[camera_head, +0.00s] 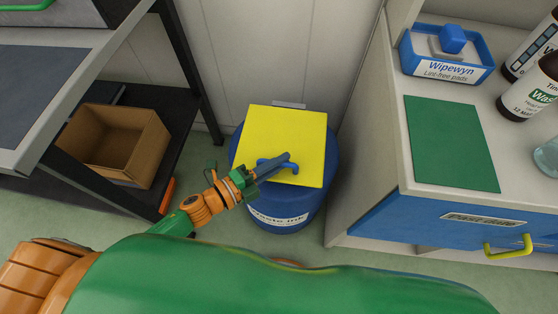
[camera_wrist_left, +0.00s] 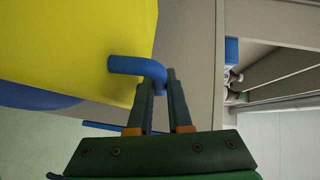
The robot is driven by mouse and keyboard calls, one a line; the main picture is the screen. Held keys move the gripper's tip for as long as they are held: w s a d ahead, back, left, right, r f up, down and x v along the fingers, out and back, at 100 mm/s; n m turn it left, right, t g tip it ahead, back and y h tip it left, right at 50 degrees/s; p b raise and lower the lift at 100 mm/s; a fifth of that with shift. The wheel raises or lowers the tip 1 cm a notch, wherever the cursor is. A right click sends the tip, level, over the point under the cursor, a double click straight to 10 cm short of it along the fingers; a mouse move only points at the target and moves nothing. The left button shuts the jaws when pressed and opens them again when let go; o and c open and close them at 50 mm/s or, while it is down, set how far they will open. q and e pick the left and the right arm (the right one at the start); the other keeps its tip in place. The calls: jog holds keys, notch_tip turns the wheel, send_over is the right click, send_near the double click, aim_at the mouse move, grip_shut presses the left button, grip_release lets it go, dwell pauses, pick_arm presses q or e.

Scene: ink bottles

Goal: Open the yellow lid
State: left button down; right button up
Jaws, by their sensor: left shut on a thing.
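A flat, square yellow lid (camera_head: 297,132) lies over a round blue bin (camera_head: 285,222) labelled "Waste ink". A blue handle (camera_head: 290,168) stands near the lid's front half. My left gripper (camera_head: 278,163) reaches in from the lower left and is shut on this handle. In the left wrist view the bent blue handle (camera_wrist_left: 135,66) runs in between the fingertips (camera_wrist_left: 162,85), with the yellow lid (camera_wrist_left: 70,45) behind. I cannot tell whether the lid is slightly raised. The right gripper does not show.
A shelf rack with a cardboard box (camera_head: 115,142) stands at left. A white bench with a green mat (camera_head: 450,143), a blue pad tray (camera_head: 448,70) and bottles is at right. Its blue drawer has a yellow handle (camera_head: 508,247). A wall is close behind the bin.

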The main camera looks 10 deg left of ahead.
pick_arm(q)
jog(key=shift+n+g+y, duration=0.5)
jog(key=shift+n+g, duration=0.1)
jog(key=shift+g, duration=0.1)
jog(key=r+p, duration=0.2)
jog(key=p, duration=0.2)
jog(key=w+r+p, duration=0.1)
jog(key=r+p, duration=0.2)
jog(key=p, duration=0.2)
jog(key=shift+w+r, duration=0.15)
jog(key=shift+r, duration=0.2)
notch_tip(320, 180, up, 4)
jog(key=n+g+y+p, duration=0.1)
jog(key=n+g+p, duration=0.1)
jog(key=p, duration=0.7)
send_over(282, 148)
jog(key=s, duration=0.2)
jog(key=shift+w+r+p, duration=0.75)
jog(key=shift+w+r, duration=0.05)
jog(key=shift+w, duration=0.1)
jog(key=c, duration=1.1)
grip_release()
